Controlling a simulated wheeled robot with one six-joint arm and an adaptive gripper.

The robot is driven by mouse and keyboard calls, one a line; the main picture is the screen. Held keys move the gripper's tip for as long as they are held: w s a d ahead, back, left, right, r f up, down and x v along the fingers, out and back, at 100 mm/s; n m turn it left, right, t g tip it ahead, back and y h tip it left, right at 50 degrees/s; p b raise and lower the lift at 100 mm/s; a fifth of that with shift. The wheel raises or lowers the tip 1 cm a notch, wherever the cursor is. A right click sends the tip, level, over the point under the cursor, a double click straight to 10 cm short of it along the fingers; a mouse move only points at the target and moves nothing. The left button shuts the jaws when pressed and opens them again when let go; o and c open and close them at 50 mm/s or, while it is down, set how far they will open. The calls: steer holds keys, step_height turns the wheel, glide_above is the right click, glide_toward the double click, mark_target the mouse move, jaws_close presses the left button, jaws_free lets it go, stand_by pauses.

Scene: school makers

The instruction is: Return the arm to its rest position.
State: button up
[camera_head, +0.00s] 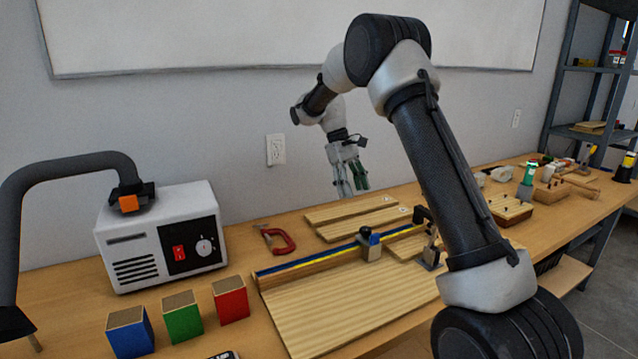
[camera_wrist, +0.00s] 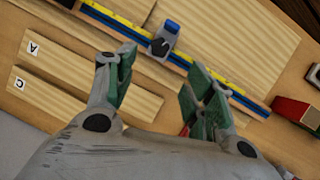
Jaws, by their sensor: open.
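My arm rises from the lower right of the head view, bends at a high elbow and reaches back over the workbench. The fingers look clear of the bench.
A white power box (camera_head: 160,235) with a dark hose stands at left. Blue (camera_head: 131,335), green (camera_head: 183,318) and red (camera_head: 231,301) blocks stand before it. A red clamp (camera_head: 277,240) lies behind the wooden board (camera_head: 340,305). Tools crowd the bench's right end; shelves (camera_head: 590,130) stand beyond.

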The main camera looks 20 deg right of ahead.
steer(key=s+d+r+m+t+y, duration=0.1)
steer(key=s+r+t, duration=0.3)
steer(key=s, duration=1.4)
steer(key=s+d+r+m+t+y, duration=0.1)
steer(key=s+r+m+t, duration=0.2)
steer(key=s, duration=1.6)
steer(key=shift+d+r+m+t+y, duration=0.15)
steer(key=shift+r+m+t+y, duration=0.35)
steer(key=shift+r, duration=1.55)
